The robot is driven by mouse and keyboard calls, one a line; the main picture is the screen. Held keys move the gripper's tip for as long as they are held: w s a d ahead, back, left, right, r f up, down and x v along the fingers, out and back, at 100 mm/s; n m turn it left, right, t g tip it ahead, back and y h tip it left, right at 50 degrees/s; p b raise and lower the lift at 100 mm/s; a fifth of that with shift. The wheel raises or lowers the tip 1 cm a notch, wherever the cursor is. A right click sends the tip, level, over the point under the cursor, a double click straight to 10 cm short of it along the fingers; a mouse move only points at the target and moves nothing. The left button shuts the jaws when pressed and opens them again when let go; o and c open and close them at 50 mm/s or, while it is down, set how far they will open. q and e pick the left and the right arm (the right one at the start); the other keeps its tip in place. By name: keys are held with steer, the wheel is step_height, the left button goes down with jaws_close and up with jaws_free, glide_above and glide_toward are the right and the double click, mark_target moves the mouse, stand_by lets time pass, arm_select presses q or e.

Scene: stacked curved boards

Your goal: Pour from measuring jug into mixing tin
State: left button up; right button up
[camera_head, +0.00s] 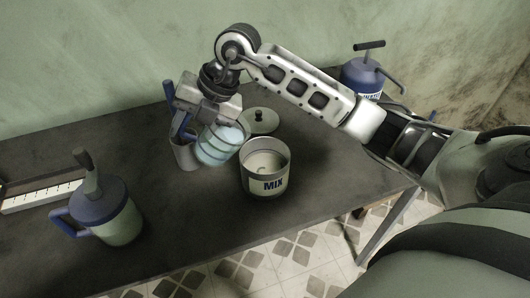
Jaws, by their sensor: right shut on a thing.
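The mixing tin (268,184), a pale open can labelled "MIX", stands upright near the middle of the table with pale contents visible inside. The clear measuring jug (218,147), with bluish rings, is just left of the tin and looks tilted toward it. My right gripper (193,130) is shut on the jug at its left side, probably at the handle. The arm partly covers the jug's upper part, and its fingertips are hard to make out. I cannot see a stream of liquid between jug and tin. My left gripper is not in view.
A round lid (260,122) lies behind the tin. A blue-topped pot (118,222) stands front left, beside a long pale tray (40,195). A blue pump can (362,78) stands back right. The front middle is clear.

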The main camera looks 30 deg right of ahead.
steer(key=shift+s+d+r+y, duration=0.1)
steer(key=shift+d+r+y, duration=0.2)
steer(key=shift+r, duration=0.1)
steer(key=shift+s+d+r+t+y, duration=0.35)
steer(key=shift+t+y, duration=0.2)
steer(key=shift+y, duration=0.35)
steer(key=shift+s+d+r+t+y, duration=0.2)
steer(key=shift+d+t+y, duration=0.3)
steer(key=shift+y, duration=0.4)
stand_by(5.8)
